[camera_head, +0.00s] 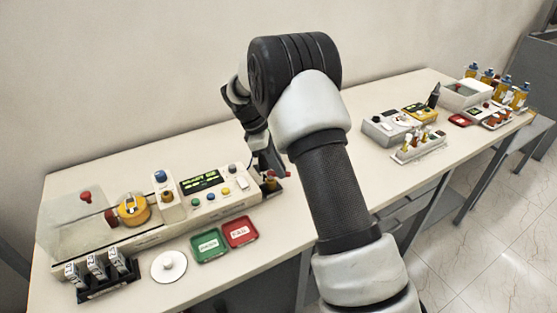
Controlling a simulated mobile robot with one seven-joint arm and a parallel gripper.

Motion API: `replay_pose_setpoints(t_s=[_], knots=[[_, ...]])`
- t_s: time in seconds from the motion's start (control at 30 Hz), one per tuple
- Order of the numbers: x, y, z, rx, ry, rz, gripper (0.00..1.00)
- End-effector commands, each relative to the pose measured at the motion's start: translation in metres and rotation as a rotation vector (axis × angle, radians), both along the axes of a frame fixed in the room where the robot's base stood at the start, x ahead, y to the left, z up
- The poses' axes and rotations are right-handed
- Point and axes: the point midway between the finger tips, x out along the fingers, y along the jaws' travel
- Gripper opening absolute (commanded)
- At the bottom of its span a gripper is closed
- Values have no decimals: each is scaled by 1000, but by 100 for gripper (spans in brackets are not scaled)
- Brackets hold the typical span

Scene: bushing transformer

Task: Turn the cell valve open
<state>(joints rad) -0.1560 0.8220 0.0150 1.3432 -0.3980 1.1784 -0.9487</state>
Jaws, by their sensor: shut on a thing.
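My gripper (268,163) points down at the right end of a long white test device (207,188). Its fingers are shut on a small brown-red part (270,181), which sits at a dark holder and is mostly hidden by the fingers. I cannot tell for sure whether this part is the cell valve, or how it is turned. On the left of the device is a round yellow part (133,208) with a dark red piece (111,217) beside it. A red knob (86,196) stands on a clear cover. The device's display shows green text too small to read surely.
A green tray (208,246) and a red tray (240,231) lie in front of the device. A white round lid (169,266) and a black rack (106,281) are at front left. More instruments (393,127) and bottles stand right. My arm hides the table's middle.

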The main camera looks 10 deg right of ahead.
Motion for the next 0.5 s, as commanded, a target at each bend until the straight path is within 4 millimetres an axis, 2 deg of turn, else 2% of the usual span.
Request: replay_pose_setpoints(t_s=[0.5], knots=[[-10, 6, 2, 0, 0, -491, 0]])
